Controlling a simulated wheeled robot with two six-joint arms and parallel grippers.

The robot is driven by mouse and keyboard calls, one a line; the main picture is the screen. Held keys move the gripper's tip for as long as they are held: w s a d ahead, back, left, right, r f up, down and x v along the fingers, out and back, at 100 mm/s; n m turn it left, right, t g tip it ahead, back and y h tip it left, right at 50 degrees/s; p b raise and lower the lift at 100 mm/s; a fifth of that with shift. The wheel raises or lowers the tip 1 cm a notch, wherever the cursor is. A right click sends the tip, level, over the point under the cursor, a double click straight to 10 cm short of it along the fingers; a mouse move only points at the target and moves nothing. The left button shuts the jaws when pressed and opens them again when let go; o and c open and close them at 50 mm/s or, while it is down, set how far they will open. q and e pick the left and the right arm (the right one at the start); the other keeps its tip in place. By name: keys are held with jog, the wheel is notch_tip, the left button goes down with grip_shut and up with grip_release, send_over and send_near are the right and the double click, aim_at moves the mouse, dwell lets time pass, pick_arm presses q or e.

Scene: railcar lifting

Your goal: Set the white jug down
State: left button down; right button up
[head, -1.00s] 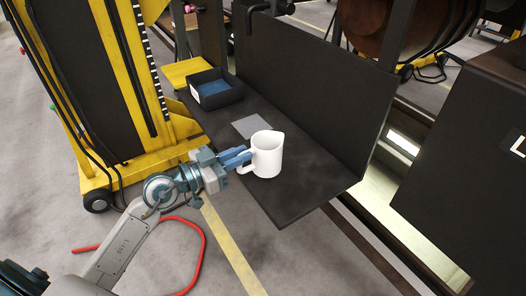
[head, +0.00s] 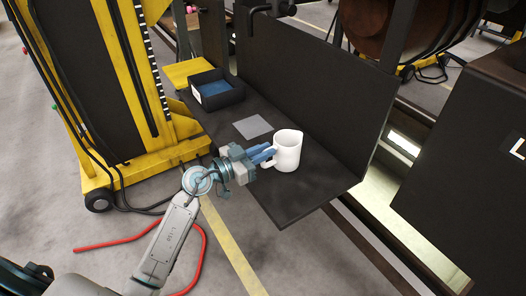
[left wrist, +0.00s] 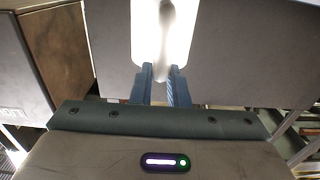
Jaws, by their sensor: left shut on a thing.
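The white jug (head: 288,151) is upright at the right-hand part of the dark shelf (head: 295,207) in the head view. Its handle faces my left gripper (head: 265,155), whose blue fingers are shut on the handle. In the left wrist view the jug (left wrist: 178,30) is at the top, with its handle between the two fingertips (left wrist: 160,72). Whether the jug's base touches the shelf or hangs just above it, I cannot tell. My right gripper is not in view.
A grey square plate (head: 253,127) lies flat on the shelf, left of the jug. A black bin with blue contents (head: 213,88) stands farther left. A dark upright panel (head: 310,85) backs the shelf. A yellow lifting column (head: 150,70) stands at left.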

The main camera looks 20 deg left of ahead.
pick_arm(q)
jog(key=c, duration=1.4)
grip_release()
jog(key=b+v, duration=0.2)
jog(key=v, duration=1)
